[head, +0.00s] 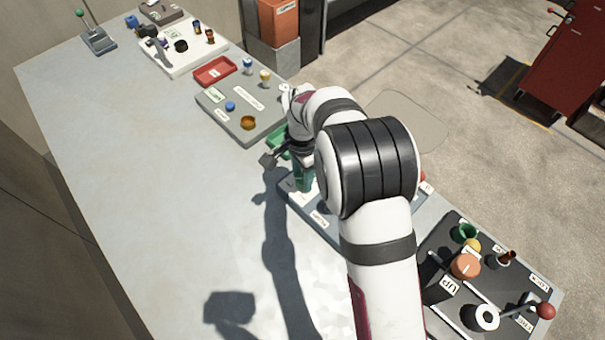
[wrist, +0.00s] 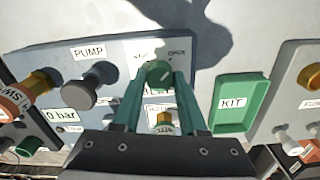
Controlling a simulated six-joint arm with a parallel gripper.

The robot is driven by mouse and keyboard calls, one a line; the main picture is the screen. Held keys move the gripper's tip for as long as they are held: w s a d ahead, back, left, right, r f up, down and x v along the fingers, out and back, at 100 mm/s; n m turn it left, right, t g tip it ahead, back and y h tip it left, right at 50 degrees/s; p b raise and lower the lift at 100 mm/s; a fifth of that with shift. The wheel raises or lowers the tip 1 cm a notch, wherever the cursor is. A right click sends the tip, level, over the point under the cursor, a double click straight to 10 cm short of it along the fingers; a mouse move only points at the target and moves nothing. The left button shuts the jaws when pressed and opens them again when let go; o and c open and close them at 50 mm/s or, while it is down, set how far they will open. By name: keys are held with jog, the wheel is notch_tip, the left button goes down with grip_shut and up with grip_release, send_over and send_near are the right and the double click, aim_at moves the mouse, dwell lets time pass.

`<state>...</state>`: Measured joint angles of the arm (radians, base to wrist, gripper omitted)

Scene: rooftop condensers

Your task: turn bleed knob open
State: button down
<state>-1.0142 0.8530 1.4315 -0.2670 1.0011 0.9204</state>
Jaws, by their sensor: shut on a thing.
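The bleed knob (wrist: 159,71) is a round green knob with a pale line on top, on a blue-grey panel (wrist: 205,48) in the wrist view. Small labels stand above it, partly cut by shadow; one on the right seems to read OPEN. My gripper (wrist: 158,84) has its green fingers on either side of the knob, shut on it. In the head view my gripper (head: 301,175) is low over the same panel, and my arm hides the knob.
A black panel (head: 450,225) with levers is near the front right. The bench's left side (head: 110,150) is clear.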

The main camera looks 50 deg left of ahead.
dwell(0.4)
jog(key=shift+c, duration=2.2)
grip_release()
notch_tip(320, 180, up, 16)
jog(key=shift+f, duration=0.1)
